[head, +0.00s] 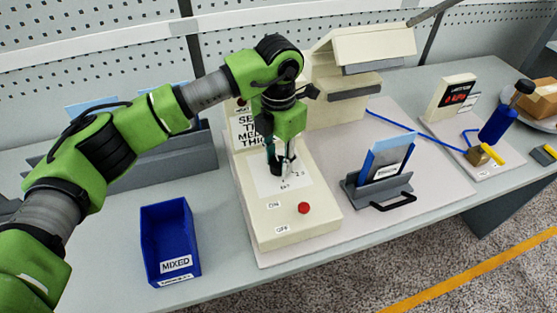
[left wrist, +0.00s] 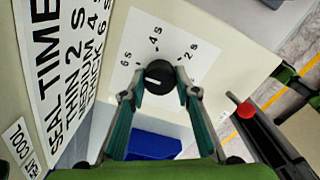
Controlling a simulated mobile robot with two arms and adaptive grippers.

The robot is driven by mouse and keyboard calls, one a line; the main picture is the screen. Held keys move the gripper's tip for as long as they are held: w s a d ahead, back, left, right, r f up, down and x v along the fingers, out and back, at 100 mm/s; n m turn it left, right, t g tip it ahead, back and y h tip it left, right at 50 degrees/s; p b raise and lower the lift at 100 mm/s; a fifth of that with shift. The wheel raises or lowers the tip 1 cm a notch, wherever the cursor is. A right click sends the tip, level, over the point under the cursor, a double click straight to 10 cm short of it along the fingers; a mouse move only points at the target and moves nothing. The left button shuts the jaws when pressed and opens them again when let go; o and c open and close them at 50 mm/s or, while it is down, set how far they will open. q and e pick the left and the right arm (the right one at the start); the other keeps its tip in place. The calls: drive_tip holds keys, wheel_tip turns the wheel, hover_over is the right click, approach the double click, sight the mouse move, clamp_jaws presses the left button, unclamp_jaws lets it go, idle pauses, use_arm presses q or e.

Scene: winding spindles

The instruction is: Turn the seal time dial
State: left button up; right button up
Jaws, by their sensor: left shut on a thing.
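The seal time dial (left wrist: 160,77) is a round black knob with a short white mark, on a white plate (left wrist: 135,42) marked 2 s, 4 s and 6 s. The mark lies on the knob's left side in the left wrist view, below the 6 s label. My left gripper (left wrist: 160,94) is shut on the dial, one fingertip on each side of it. In the head view my left gripper (head: 280,170) reaches down onto the cream sealer (head: 290,222) and mostly hides the dial. My right gripper is not seen.
A seal time sign (left wrist: 62,70) stands beside the dial. A blue MIXED bin (head: 168,235) stands left of the sealer. A grey holder (head: 360,195) with blue pouches stands to the right.

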sight(279, 161)
use_arm(q)
drive_tip(key=shift+w+r, duration=0.1)
drive_tip(key=o, duration=1.1)
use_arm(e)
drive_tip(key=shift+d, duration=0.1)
use_arm(q)
wheel_tip(279, 161, up, 12)
